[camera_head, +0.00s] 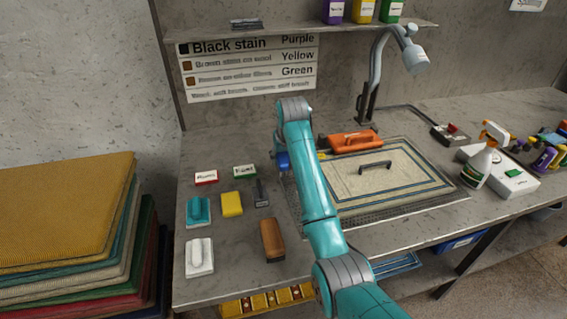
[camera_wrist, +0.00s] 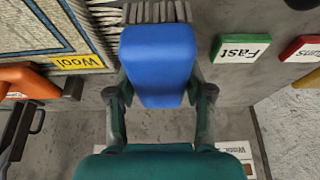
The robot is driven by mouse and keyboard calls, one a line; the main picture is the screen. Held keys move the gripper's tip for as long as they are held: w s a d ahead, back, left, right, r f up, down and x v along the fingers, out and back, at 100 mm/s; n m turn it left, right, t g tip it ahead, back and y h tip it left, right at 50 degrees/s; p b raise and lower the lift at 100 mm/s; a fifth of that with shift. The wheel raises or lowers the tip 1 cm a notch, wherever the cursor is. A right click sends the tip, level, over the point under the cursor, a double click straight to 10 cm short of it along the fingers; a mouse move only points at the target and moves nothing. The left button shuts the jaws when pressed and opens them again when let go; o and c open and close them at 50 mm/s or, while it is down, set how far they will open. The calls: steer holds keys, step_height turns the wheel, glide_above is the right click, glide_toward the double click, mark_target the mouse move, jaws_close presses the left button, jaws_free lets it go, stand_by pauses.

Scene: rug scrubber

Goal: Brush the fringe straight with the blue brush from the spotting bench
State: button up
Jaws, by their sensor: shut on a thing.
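My gripper (camera_wrist: 158,92) is shut on the blue brush (camera_wrist: 158,55), with a finger on each side of its block. In the head view the blue brush (camera_head: 283,160) is at the left end of the beige, blue-bordered rug (camera_head: 410,193), partly hidden by my arm. The rug also shows at upper left in the wrist view (camera_wrist: 42,25). Pale fringe strands (camera_wrist: 104,12) lie beside the bristles at the top. I cannot tell whether the bristles touch them. Most of the fringe is hidden.
An orange tool (camera_head: 355,141) lies behind the rug, and a black handle (camera_head: 375,166) is on it. A teal brush (camera_head: 198,211), yellow block (camera_head: 232,204), white brush (camera_head: 199,257) and brown brush (camera_head: 272,240) lie left. A spray bottle (camera_head: 480,165) stands right.

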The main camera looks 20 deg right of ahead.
steer(key=shift+r, duration=1.95)
